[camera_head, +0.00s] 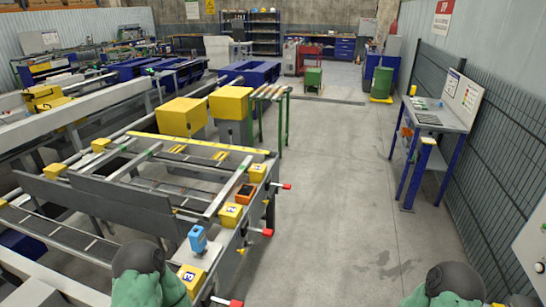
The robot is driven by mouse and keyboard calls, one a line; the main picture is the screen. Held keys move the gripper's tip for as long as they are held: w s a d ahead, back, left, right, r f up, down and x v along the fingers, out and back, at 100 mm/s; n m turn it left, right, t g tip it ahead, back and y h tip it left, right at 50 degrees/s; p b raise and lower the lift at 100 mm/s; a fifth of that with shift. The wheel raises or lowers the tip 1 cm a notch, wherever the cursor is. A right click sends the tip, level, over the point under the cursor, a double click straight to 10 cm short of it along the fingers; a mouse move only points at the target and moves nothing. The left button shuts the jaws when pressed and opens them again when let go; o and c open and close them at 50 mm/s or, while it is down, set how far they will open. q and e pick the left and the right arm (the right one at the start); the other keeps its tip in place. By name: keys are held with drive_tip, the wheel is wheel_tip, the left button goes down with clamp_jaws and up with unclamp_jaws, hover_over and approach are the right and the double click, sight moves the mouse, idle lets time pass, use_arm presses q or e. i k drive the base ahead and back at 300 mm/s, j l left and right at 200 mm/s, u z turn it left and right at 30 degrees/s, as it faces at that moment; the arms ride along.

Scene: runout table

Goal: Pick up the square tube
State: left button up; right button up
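I cannot pick out the square tube for certain. The runout table (228,193) stands on the left, with long rails, cross bars and yellow end blocks. Long grey bars lie along it, but I cannot tell whether any is a loose tube. Parts of my two arms, green with dark round joints, show at the bottom edge, one left of the middle and one at the right. Neither gripper shows, so what they hold is hidden.
Yellow boxes (181,117) stand behind the table, beside a green roller stand (270,95). Red-tipped handles (286,186) stick out from the table's right side. A blue-legged workstation (434,120) stands by the right fence. The concrete floor (335,190) between is clear.

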sight(214, 207)
drive_tip(key=i+l+z, duration=0.2)
drive_tip(key=i, duration=0.4)
drive_tip(key=i+l+z, duration=0.2)
drive_tip(key=i, duration=0.4)
drive_tip(key=i+u, duration=0.25)
drive_tip(key=u, duration=0.15)
drive_tip(key=i+l+u, duration=0.1)
drive_tip(key=u, duration=0.3)
drive_tip(key=i+l+u, duration=0.25)
drive_tip(key=u, duration=0.15)
drive_tip(key=i+l+u, duration=0.35)
drive_tip(key=k+j, duration=0.1)
drive_tip(key=j, duration=0.05)
